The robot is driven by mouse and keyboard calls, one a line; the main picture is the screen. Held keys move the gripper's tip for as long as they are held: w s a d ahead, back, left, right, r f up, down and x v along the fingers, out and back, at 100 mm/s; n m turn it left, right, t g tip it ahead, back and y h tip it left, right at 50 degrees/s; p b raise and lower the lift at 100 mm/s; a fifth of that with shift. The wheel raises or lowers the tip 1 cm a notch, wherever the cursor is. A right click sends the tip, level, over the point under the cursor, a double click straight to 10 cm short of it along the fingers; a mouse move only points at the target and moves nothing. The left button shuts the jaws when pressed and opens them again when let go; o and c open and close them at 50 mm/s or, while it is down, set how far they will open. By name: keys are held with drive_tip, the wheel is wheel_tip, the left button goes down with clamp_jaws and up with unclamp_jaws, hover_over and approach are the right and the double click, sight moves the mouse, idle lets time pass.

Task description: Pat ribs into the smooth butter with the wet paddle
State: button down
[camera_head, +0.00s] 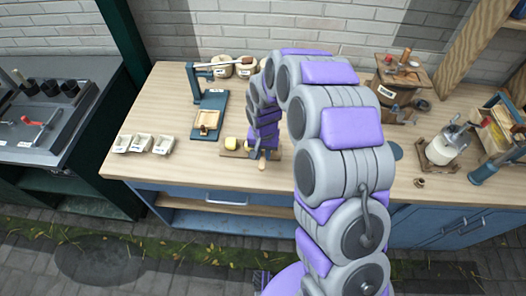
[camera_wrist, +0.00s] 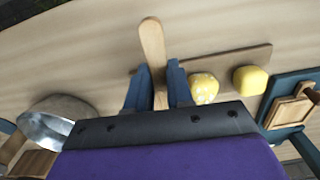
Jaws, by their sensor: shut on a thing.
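My gripper (camera_wrist: 156,80) is shut on the wooden paddle (camera_wrist: 152,42), whose pale rounded end sticks out past the fingers. In the head view my gripper (camera_head: 261,150) hangs over the bench with the paddle (camera_head: 262,164) pointing down. A wooden board (camera_wrist: 228,62) lies beside it with two yellow butter pieces. The nearer butter (camera_wrist: 203,88) has pale spots; the farther butter (camera_wrist: 250,79) looks smooth and plain. The smooth butter also shows in the head view (camera_head: 231,143). The paddle appears apart from both. Whether it is wet cannot be told.
A blue press with a wooden tray (camera_head: 207,121) stands left of the board. White trays (camera_head: 143,143) sit at the bench's left end. A metal bowl (camera_wrist: 52,122) is on the paddle's other side. A white churn (camera_head: 441,150) stands to the right.

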drive_tip(key=shift+f, duration=0.55)
idle(1.5)
drive_tip(key=shift+r+p, duration=1.3)
drive_tip(key=shift+r, duration=2.25)
drive_tip(key=shift+f, duration=0.2)
drive_tip(key=shift+f+b, duration=0.4)
drive_tip(key=shift+f, duration=2.15)
drive_tip(key=shift+f, duration=0.8)
drive_tip(key=shift+r, duration=0.1)
